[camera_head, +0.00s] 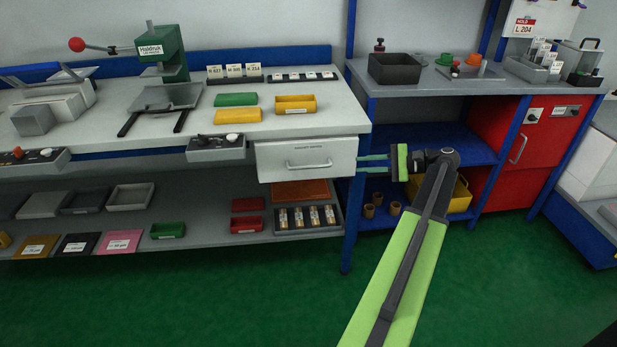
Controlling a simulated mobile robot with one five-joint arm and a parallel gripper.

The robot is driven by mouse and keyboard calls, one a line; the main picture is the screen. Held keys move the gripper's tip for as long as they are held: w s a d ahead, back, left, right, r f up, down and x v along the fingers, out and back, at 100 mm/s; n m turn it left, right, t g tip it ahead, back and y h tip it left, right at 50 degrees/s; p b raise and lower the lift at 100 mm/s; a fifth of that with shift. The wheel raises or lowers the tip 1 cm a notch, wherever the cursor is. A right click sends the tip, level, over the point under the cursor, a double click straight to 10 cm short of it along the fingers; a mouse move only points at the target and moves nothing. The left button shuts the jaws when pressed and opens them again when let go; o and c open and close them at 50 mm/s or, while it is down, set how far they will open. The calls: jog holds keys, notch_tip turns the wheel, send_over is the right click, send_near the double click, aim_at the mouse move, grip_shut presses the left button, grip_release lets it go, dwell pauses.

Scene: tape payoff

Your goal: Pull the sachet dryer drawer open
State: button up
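The sachet dryer drawer (278,158) is a white box front under the right end of the long bench. It carries a small dark label and a light bar handle (310,166). The drawer looks closed. My gripper (362,164) is just right of the drawer in the picture, its two thin teal fingers pointing left. The fingers are apart with an empty gap between them. The fingertips appear close to the drawer's right edge and away from the handle; I cannot tell their depth from it.
A grey control box (215,149) hangs left of the drawer. A lower shelf (200,229) below holds trays and red bins. A blue bench leg (349,225) stands behind my gripper. A yellow bin (459,196) sits behind my arm. The green floor (200,300) in front is clear.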

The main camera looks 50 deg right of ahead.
aim_at(317, 166)
jog(key=b+x, duration=0.3)
jog(key=x, duration=1.4)
jog(key=shift+w+a+f+b, duration=0.15)
jog(key=shift+a+f+b, duration=0.1)
jog(key=shift+b, duration=0.1)
jog(key=shift+r, duration=0.1)
grip_shut()
